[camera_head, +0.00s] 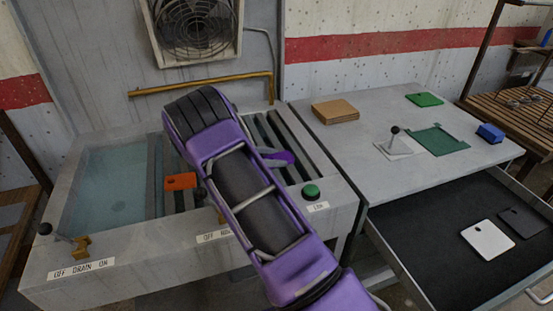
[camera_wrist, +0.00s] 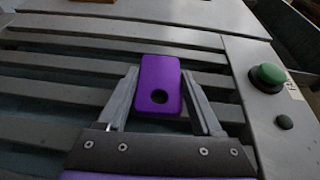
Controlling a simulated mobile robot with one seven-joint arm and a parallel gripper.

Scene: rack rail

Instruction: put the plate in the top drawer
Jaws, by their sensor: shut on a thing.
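A purple plate (camera_wrist: 158,88) with a round dark hole is between the two fingers of my gripper (camera_wrist: 160,78) in the wrist view, over the slatted rack. My gripper is shut on it. In the head view my purple arm hides most of the gripper, and a purple piece (camera_head: 283,158), apparently the plate, shows to the right of the arm. The top drawer (camera_head: 418,245) under the right-hand table stands pulled open, with a dark lining. A white plate (camera_head: 487,240) and a black plate (camera_head: 522,222) lie flat in it at the right.
An orange plate (camera_head: 180,181) is at the rack's left, beside a water basin (camera_head: 112,185). A green button (camera_head: 311,191) is on the front ledge. The table (camera_head: 375,105) carries a brown block (camera_head: 335,112), green plate (camera_head: 424,99), lever (camera_head: 394,140) and blue block (camera_head: 490,133). The drawer's left part is clear.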

